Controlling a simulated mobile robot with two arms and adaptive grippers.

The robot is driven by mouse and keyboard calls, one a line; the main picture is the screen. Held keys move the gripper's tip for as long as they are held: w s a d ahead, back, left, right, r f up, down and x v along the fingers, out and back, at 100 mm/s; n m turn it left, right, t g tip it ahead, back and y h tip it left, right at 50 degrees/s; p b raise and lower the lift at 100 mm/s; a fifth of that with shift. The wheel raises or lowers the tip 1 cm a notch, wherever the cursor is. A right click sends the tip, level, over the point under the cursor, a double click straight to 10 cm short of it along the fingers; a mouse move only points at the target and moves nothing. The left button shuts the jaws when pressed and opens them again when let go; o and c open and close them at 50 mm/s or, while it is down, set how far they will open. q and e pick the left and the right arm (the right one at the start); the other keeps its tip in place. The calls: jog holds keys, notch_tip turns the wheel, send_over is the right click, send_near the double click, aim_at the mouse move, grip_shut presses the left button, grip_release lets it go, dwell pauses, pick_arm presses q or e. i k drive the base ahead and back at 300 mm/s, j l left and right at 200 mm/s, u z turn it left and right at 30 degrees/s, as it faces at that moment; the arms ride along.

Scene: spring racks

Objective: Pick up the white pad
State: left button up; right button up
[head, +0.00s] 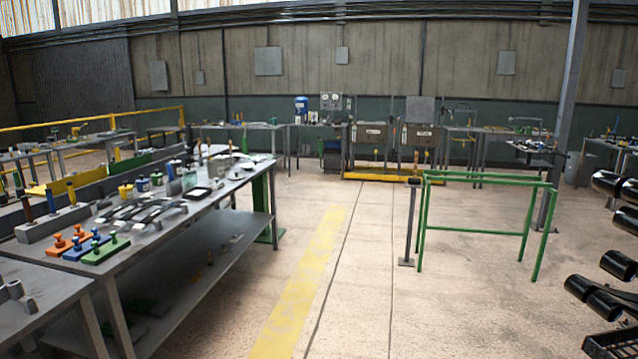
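A small flat white piece with a dark border (197,194), which may be the white pad, lies on the long grey workbench (160,245) at the left. It is near the bench's right edge, beyond several curved grey metal parts (145,210). It is small in the view, so I cannot be sure what it is. Other pale flat things (238,175) lie farther back on the same bench. Neither of my grippers is in view.
Orange, blue and green knobbed blocks (98,250) sit at the bench's near end. The floor with a yellow stripe (300,295) is clear right of the bench. A green frame (480,180) stands mid-right. Black cylinders (590,295) are at the right edge.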

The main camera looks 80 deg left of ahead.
aim_at(217, 185)
jog(key=u, duration=4.3)
